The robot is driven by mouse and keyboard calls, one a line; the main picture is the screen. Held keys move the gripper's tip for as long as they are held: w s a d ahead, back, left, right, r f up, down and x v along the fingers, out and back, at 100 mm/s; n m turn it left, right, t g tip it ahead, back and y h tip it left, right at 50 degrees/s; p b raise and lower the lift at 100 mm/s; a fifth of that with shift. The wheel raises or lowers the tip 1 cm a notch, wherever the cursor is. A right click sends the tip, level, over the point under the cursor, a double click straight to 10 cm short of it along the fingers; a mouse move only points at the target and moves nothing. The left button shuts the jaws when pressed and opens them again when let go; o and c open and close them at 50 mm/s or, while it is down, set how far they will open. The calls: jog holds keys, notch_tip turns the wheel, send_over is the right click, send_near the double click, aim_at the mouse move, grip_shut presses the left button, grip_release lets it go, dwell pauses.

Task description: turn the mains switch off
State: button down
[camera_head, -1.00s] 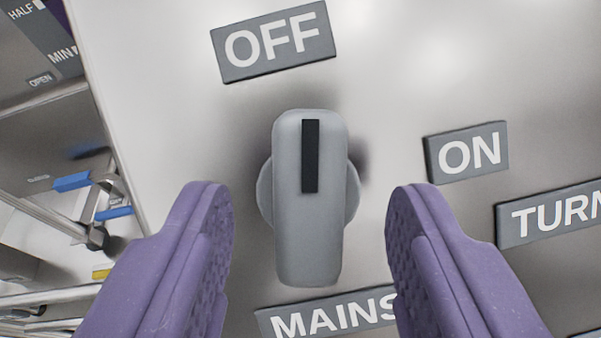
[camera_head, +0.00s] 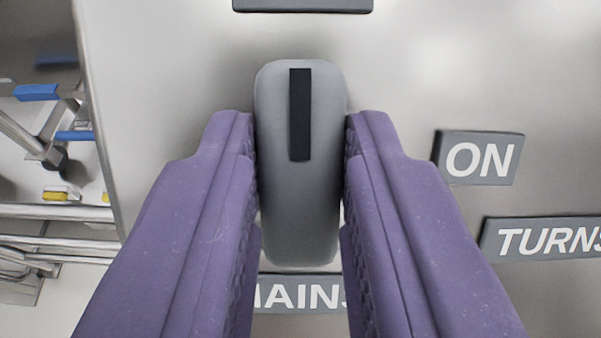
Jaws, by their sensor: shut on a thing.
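The mains switch (camera_head: 299,200) is a grey rotary handle on a pale metal panel, in the middle of the view. Its black pointer stripe (camera_head: 300,115) points up, toward a label plate (camera_head: 302,5) cut off at the top edge. The ON plate (camera_head: 479,158) is to the right of the handle. The MAINS plate (camera_head: 300,294) below is partly hidden by my fingers. My gripper (camera_head: 301,140) is shut on the handle, with one purple finger against each side. The handle's round base is hidden.
A plate reading TURNS (camera_head: 548,239) is at the right, cut off by the edge. Past the panel's left edge are metal rails (camera_head: 60,212) and blue-ended levers (camera_head: 37,92).

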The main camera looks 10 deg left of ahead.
jog(key=c, duration=0.9)
grip_release()
jog(key=p+v, duration=0.1)
jog(key=v, duration=0.6)
jog(key=shift+s+d+r+p, duration=0.1)
jog(key=shift+s+p, duration=0.3)
